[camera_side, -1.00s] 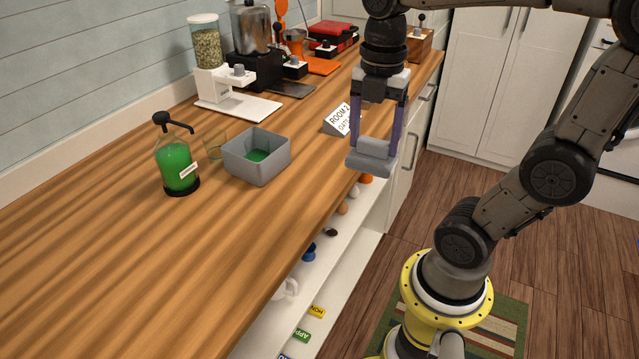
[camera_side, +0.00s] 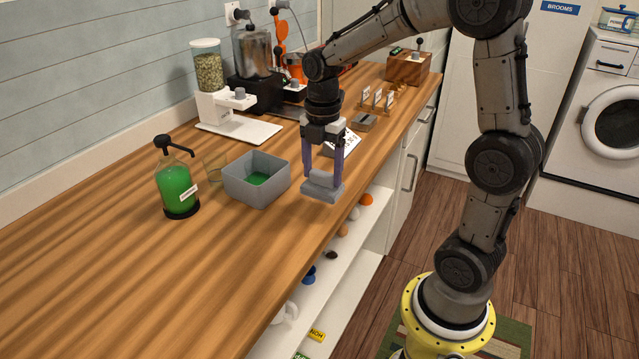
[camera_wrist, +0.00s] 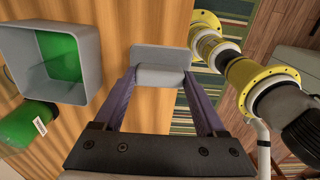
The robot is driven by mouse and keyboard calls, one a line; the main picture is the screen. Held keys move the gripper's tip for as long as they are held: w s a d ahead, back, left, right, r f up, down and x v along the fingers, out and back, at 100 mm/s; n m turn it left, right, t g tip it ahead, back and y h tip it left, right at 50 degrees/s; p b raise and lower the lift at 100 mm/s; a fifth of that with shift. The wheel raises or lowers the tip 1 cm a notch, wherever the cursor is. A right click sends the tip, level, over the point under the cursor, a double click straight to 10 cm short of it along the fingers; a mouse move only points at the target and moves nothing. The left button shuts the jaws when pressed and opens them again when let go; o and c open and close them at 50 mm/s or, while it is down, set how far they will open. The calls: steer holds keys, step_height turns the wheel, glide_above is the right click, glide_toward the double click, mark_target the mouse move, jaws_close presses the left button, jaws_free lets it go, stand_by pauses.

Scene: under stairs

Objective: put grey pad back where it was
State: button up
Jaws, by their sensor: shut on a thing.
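The grey pad (camera_side: 322,188) is a flat block with a raised grip on top. My gripper (camera_side: 322,176) is shut on its grip, pointing down, with the pad just over or on the wooden counter near its front edge; I cannot tell if it touches. In the wrist view the pad (camera_wrist: 160,58) sits between the fingertips (camera_wrist: 160,75). A grey square bin (camera_side: 256,182) with green at its bottom stands left of the pad, and it also shows in the wrist view (camera_wrist: 90,50).
A green pump bottle (camera_side: 176,188) and a clear glass (camera_side: 214,165) stand left of the bin. A white dispenser (camera_side: 222,118) is behind. A sign (camera_side: 342,143) stands behind my gripper. Small labelled stands (camera_side: 377,100) are farther back. The counter (camera_side: 190,270) is clear in front.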

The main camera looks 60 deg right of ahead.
mark_target(319, 185)
steer(key=shift+w+f, duration=0.25)
steer(key=shift+f, duration=0.1)
steer(key=shift+w+d+f, duration=0.1)
steer(key=shift+w+f, duration=0.05)
steer(key=shift+f, duration=1.55)
steer(key=shift+f, duration=0.15)
steer(key=o, duration=1.5)
step_height(319, 185, up, 11)
steer(key=shift+r, duration=0.7)
steer(key=s+a+m+t, duration=0.2)
steer(key=s+a+m, duration=0.2)
steer(key=s+m, duration=0.4)
steer(key=s+a+f+m+t, duration=0.1)
steer(key=s+a+m+t, duration=0.2)
steer(key=s+a+m, duration=0.2)
steer(key=shift+s+a+f+m+t, duration=0.3)
steer(key=shift+s+m, duration=1.2)
steer(key=shift+m, duration=1)
